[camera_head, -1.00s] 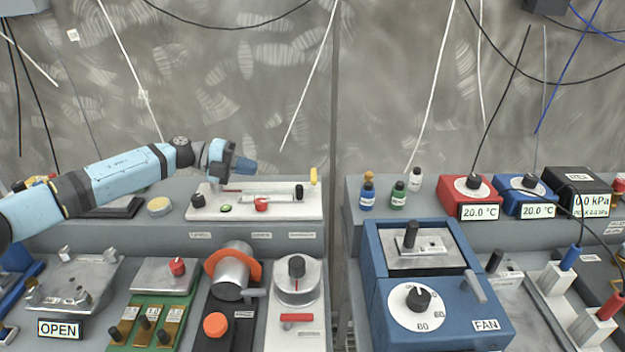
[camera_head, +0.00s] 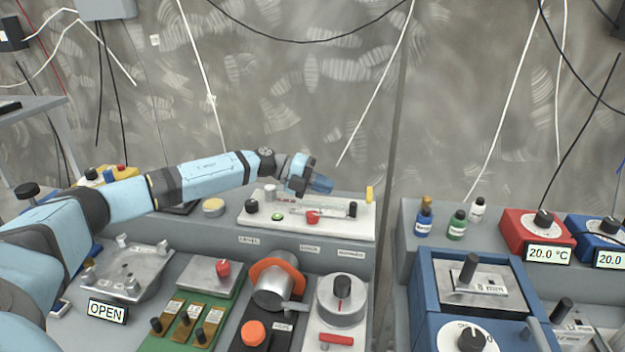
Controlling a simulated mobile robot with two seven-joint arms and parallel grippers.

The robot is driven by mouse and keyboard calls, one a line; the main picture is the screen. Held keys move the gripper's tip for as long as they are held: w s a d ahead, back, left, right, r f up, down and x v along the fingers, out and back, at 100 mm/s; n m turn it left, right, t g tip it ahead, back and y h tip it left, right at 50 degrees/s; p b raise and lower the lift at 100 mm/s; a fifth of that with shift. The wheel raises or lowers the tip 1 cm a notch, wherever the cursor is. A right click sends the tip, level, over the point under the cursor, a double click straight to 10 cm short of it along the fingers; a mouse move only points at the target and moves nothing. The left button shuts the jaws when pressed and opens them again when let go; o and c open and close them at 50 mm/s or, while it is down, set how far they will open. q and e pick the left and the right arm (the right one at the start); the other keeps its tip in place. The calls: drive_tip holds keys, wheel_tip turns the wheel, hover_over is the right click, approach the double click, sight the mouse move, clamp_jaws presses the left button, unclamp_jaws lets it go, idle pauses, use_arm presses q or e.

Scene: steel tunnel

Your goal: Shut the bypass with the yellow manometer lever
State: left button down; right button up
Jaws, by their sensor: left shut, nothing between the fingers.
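The yellow lever (camera_head: 369,193) is a small upright piece at the right end of a white manometer panel (camera_head: 350,224) on the back ledge. The panel also bears a red knob (camera_head: 313,217), black knobs, a green button and a clear tube. My left gripper (camera_head: 328,185) is shut and empty. It appears above the panel, left of the yellow lever and apart from it in the picture. It hides part of the panel's back edge. Whether the lever stands open or shut I cannot tell. My right gripper is not in view.
In front of the panel stand an orange-banded metal cylinder (camera_head: 273,288) and a round grey dial (camera_head: 341,297). Right of a gap are small bottles (camera_head: 456,225), a red 20.0 °C box (camera_head: 531,232) and a blue device (camera_head: 430,290). The wall behind has hanging cables.

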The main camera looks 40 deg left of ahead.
sight(368, 195)
use_arm(q)
drive_tip(key=x, duration=0.5)
drive_tip(key=r+x, duration=0.1)
drive_tip(key=x, duration=0.1)
drive_tip(key=shift+w+d+f, duration=0.1)
drive_tip(key=shift+w+d, duration=0.15)
drive_tip(key=shift+d, duration=0.2)
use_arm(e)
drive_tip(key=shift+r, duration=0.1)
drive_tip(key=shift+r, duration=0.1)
use_arm(q)
drive_tip(key=shift+p, duration=0.65)
drive_tip(key=shift+d+n+t+y, duration=0.2)
drive_tip(key=shift+n+t+y, duration=0.1)
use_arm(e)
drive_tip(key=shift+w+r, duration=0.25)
